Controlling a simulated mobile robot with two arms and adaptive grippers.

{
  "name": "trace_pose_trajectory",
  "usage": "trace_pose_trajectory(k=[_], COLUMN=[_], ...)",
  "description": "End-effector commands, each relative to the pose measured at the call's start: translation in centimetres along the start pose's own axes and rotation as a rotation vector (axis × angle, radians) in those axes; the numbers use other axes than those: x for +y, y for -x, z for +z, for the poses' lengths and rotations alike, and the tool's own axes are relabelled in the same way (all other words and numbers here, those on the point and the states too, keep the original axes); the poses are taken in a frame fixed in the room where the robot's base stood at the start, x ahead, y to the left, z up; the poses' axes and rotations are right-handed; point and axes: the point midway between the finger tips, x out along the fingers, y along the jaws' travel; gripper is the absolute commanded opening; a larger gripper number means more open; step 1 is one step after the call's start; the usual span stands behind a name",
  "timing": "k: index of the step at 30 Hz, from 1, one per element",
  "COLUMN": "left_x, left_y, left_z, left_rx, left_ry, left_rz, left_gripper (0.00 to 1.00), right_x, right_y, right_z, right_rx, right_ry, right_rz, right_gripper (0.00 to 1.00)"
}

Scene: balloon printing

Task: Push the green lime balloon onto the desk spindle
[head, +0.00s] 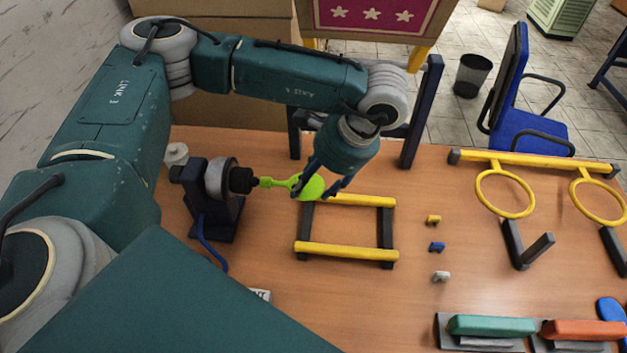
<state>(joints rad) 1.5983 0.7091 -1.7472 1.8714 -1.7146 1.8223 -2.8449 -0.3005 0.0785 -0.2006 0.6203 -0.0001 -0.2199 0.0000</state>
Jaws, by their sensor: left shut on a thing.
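The green lime balloon (312,187) is held by my left gripper (317,190), with its fingers closed around its round body. Its narrow neck (275,182) points left and meets the dark tip of the desk spindle (240,180). From this view I cannot tell how far the neck sits over the tip. The spindle's dark stand (205,205) is on the desk, with a blue cable at its foot. My right gripper is not in view.
A yellow and black frame (346,252) lies on the wooden desk (360,310) just below the balloon. Small yellow, blue and white clips (437,247) lie right of it. Yellow rings (505,194) hang from a bar at the right. Teal and orange blocks (491,326) sit at the front right.

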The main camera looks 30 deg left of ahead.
Motion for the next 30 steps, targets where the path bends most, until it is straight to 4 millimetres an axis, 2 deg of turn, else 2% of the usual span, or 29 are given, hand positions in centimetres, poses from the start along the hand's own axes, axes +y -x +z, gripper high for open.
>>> trace_pose_trajectory(k=[28,29,30], left_x=[-0.21,-0.21,-0.20], left_y=[-0.35,-0.36,-0.36], left_z=[0.81,0.81,0.81], left_rx=[-0.001,-0.001,-0.001], left_ry=[0.000,0.000,0.000], left_rz=[0.000,0.000,0.000], left_gripper=[0.36,0.53,0.61], right_x=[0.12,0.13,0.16], right_y=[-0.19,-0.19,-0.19], right_z=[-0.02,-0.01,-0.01], right_rx=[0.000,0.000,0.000], right_ry=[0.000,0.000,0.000], right_rz=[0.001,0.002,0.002], right_gripper=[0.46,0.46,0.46])
